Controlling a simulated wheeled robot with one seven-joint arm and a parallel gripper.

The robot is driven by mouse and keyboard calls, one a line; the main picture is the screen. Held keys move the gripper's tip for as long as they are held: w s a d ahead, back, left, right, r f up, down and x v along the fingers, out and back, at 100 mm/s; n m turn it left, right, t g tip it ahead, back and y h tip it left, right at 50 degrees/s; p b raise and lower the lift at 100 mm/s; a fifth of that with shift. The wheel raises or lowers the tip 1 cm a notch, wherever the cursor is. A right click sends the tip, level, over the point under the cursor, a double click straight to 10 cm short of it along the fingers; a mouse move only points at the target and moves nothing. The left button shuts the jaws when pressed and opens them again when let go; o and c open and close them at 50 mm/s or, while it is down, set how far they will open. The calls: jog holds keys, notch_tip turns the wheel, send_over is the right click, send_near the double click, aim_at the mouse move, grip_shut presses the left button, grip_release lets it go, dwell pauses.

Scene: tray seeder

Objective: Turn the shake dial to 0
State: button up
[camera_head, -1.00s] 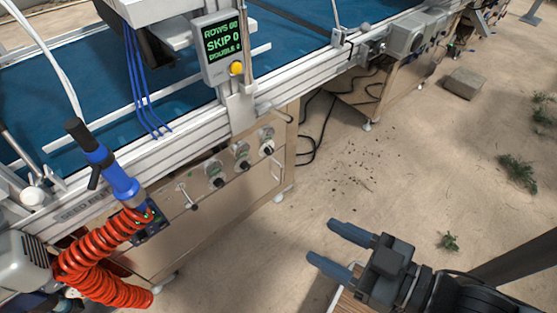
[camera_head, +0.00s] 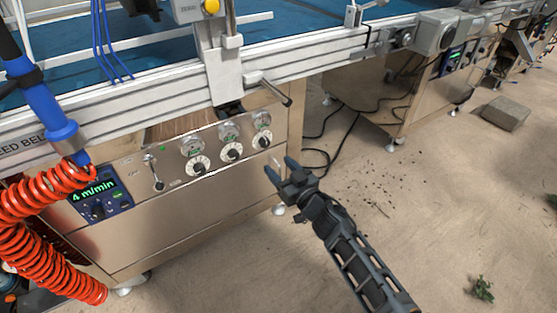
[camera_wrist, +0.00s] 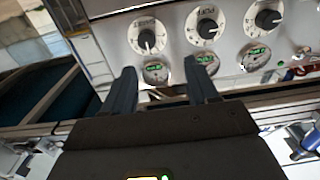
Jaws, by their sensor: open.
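Three round dials with black knobs and white scales sit in a row on the metal front panel: left (camera_head: 197,166), middle (camera_head: 232,152) and right (camera_head: 262,139). A small round green readout is above each. Their lettering is too small for me to tell which is shake. My gripper (camera_head: 280,167) is open and empty, just right of and below the right dial, apart from it. The wrist view shows the panel upside down. There the fingertips (camera_wrist: 160,68) point toward the leftmost dial (camera_wrist: 147,39), with the middle (camera_wrist: 206,25) and far dials (camera_wrist: 267,19) to the right.
A small lever (camera_head: 154,172) and a blue speed display (camera_head: 95,197) reading 4 m/min are left of the dials. A metal bar (camera_head: 275,91) juts out above the right dial. An orange coiled hose (camera_head: 45,235) hangs at left.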

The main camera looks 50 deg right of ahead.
aim_at(267, 145)
jog(key=b+x, duration=0.1)
jog(key=x, duration=0.2)
jog(key=d+b+x, duration=0.1)
jog(key=x, duration=0.2)
jog(key=d+b+x, duration=0.1)
jog(key=x, duration=0.3)
jog(key=shift+s+d+f, duration=0.1)
jog(key=shift+s+f, duration=0.2)
jog(key=shift+s, duration=0.05)
jog(key=c, duration=1)
jog(key=shift+c, duration=0.2)
